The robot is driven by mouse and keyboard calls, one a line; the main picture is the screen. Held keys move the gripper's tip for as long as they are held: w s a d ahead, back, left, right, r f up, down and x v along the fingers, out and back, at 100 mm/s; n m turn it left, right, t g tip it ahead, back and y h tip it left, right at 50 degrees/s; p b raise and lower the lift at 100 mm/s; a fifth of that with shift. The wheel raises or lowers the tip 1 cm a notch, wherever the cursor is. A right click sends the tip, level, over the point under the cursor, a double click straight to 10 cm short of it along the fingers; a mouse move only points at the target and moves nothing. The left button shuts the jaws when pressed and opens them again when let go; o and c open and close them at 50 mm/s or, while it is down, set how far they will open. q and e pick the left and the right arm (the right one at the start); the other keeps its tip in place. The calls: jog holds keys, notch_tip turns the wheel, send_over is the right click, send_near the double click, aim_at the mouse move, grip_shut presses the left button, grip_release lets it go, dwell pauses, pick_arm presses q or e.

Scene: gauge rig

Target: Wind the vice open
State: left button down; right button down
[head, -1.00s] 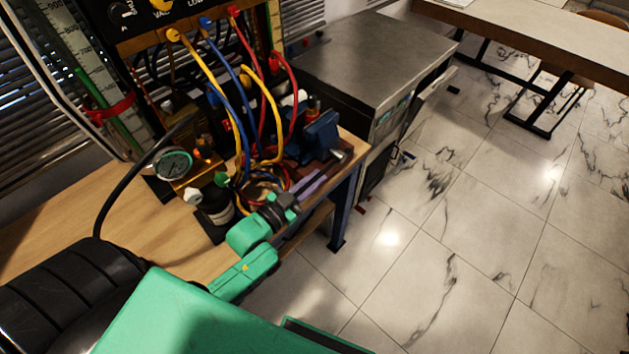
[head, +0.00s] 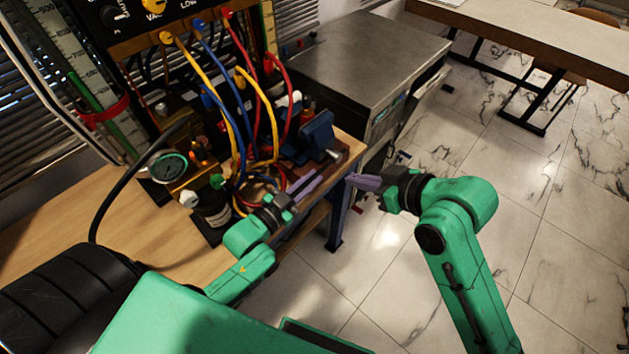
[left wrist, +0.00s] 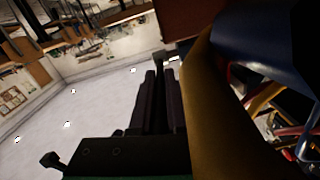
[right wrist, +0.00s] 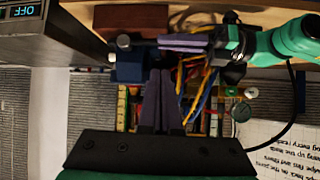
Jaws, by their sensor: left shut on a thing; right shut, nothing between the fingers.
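The blue vice (head: 317,133) sits on a red-brown base near the bench's right front corner, its grey screw end (head: 333,154) facing the front edge. It also shows in the right wrist view (right wrist: 128,68) and as a large dark blue shape in the left wrist view (left wrist: 268,40). My left gripper (head: 318,177) is in front of the vice, its purple fingers shut on a thin part at the screw, seemingly the vice handle, mostly hidden by the fingertips. My right gripper (head: 350,180) is shut and empty, off the bench edge, right of the left fingers and apart from the vice.
Yellow, blue and red hoses (head: 258,110) hang behind and left of the vice. A steel cabinet (head: 362,55) is behind. The floor to the right is open.

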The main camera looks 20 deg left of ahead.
pick_arm(q)
jog(key=shift+a, duration=0.1)
pick_arm(e)
notch_tip(320, 180, up, 3)
jog(key=s+a+n, duration=0.1)
jog(key=s, duration=0.2)
pick_arm(q)
jog(key=shift+r, duration=0.1)
pick_arm(e)
jog(key=s+d+f+x, duration=0.1)
jog(key=f+x, duration=0.1)
jog(key=x, duration=1.1)
jog(key=shift+g+y, duration=0.3)
